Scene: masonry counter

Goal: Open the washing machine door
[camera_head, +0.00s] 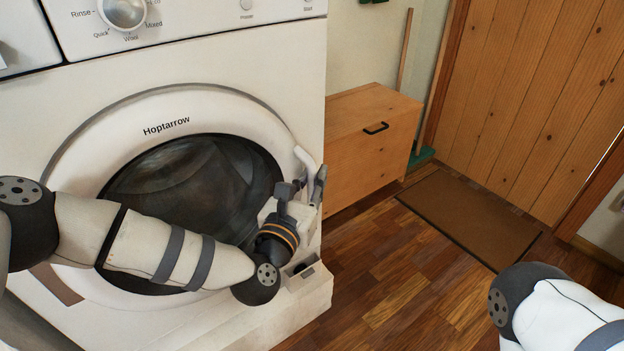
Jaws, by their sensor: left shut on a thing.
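The white washing machine (285,55) fills the left of the head view. Its round door (120,150) has a white ring marked "Hoptarrow" and a dark glass middle. The door looks closed or nearly so; I cannot tell whether there is a small gap. A pale handle (304,157) sits at the door's right edge. My left gripper (304,186) is at this handle and shut on it, with its fingers partly hidden. My left arm crosses the lower part of the door and hides some of the glass. My right gripper is out of view; only part of that arm shows at lower right.
A wooden cabinet (362,150) with a black handle stands right of the machine. A brown mat (468,215) lies before a wooden plank door (535,95). A broom (405,50) leans near the cabinet. The wooden floor (385,275) in front is clear.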

